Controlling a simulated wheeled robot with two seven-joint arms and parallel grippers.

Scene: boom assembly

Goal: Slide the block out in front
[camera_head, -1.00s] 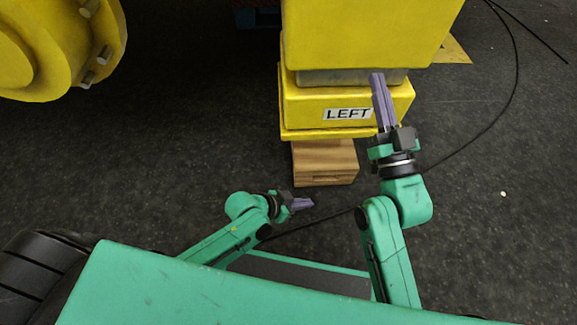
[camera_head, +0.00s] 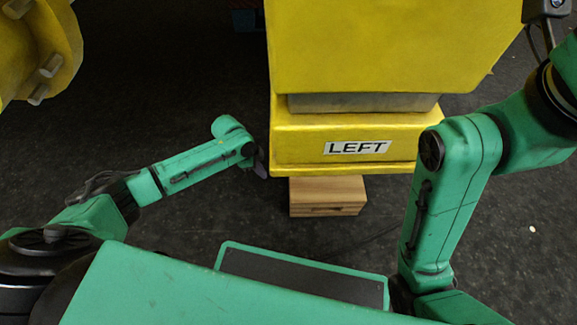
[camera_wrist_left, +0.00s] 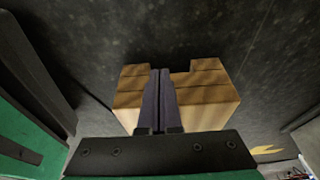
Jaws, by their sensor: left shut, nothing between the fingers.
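The wooden block (camera_head: 327,196) sticks out at the foot of the yellow part marked LEFT (camera_head: 300,150). My left gripper (camera_head: 260,168) is just left of the yellow part, with its purple fingers partly hidden behind its own wrist. In the left wrist view the left gripper's fingers (camera_wrist_left: 158,90) are shut together, with nothing between them. They point at the wooden block (camera_wrist_left: 208,92) and overlap the notch in its upper edge. I cannot tell whether they touch it. My right arm rises at the right, and its gripper fingers are out of view.
A large yellow body (camera_head: 390,45) stands above the LEFT part, with a grey layer (camera_head: 360,103) between them. A round yellow part with bolts (camera_head: 35,50) is at the upper left. Dark floor (camera_head: 510,210) is open at the right.

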